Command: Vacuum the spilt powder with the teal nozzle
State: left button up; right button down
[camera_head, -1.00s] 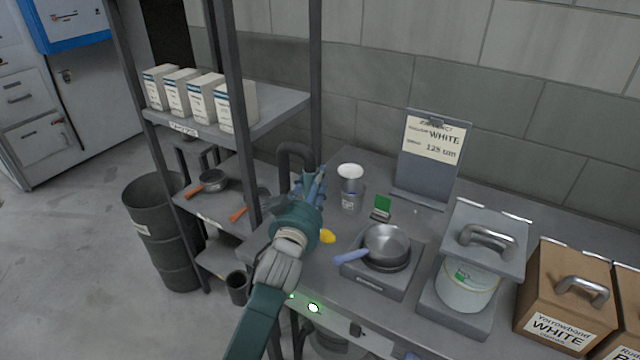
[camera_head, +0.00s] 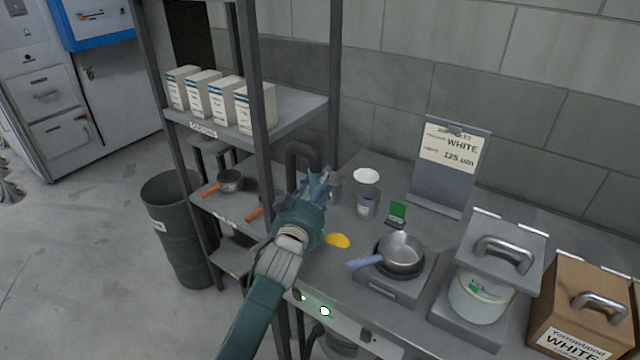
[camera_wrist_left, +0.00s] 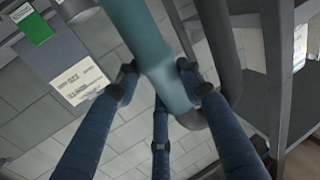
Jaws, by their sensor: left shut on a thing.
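The teal nozzle (camera_wrist_left: 150,55) is a smooth tube held between the blue fingers of my left gripper (camera_wrist_left: 158,85) in the left wrist view. A dark curved pipe joins its lower end there. In the head view my left gripper (camera_head: 322,185) is over the left end of the grey bench, and it mostly hides the nozzle. A dark arched pipe (camera_head: 301,151) rises just behind it. The spilt powder (camera_head: 338,240) is a small yellow patch on the bench, right of and nearer than the gripper, apart from the fingers. My right gripper is not in view.
A pan (camera_head: 400,252) on a hotplate, a white-topped jar (camera_head: 367,205) and a small green card (camera_head: 398,211) stand right of the powder. A lidded pot (camera_head: 480,297) and a brown box (camera_head: 575,310) are farther right. A shelf rack (camera_head: 290,110) stands left.

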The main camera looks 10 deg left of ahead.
pick_arm(q)
jog(key=w+d+b, duration=0.2)
jog(key=d, duration=0.3)
jog(key=shift+w+d+b, duration=0.35)
jog(key=shift+d, duration=0.05)
dwell(0.7)
dwell(0.6)
jog(key=shift+r, duration=0.1)
dwell(0.4)
notch_tip(320, 180, up, 7)
jog(key=p, duration=0.6)
jog(key=shift+p, duration=0.4)
jog(key=shift+r, duration=0.15)
